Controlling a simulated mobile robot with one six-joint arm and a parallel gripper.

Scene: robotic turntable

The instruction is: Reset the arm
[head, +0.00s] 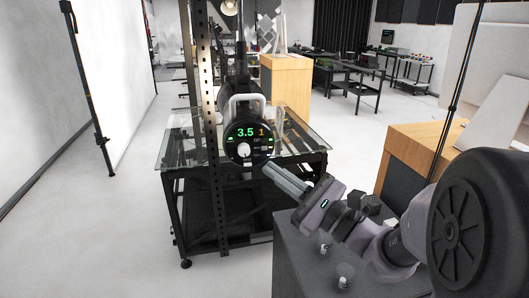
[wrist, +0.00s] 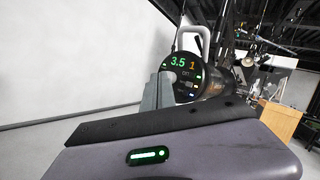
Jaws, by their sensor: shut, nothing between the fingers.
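My gripper (head: 270,170) is shut and empty. It points up and to the left from the lower right in the head view. Its fingertips are by the lower right edge of a round black device (head: 262,148) with a white knob, a pale handle and a lit display reading 3.5 and 1. In the wrist view the shut grey fingers (wrist: 159,92) stand in front of the lower left of the device (wrist: 183,66) and hide part of it. I cannot tell whether they touch it.
A black-framed table with a glass top (head: 312,143) stands behind the device, beside a perforated upright post (head: 208,100). A wooden cabinet (head: 410,150) is at the right, a light stand (head: 90,95) at the left. Pale floor (head: 110,240) is open at the left.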

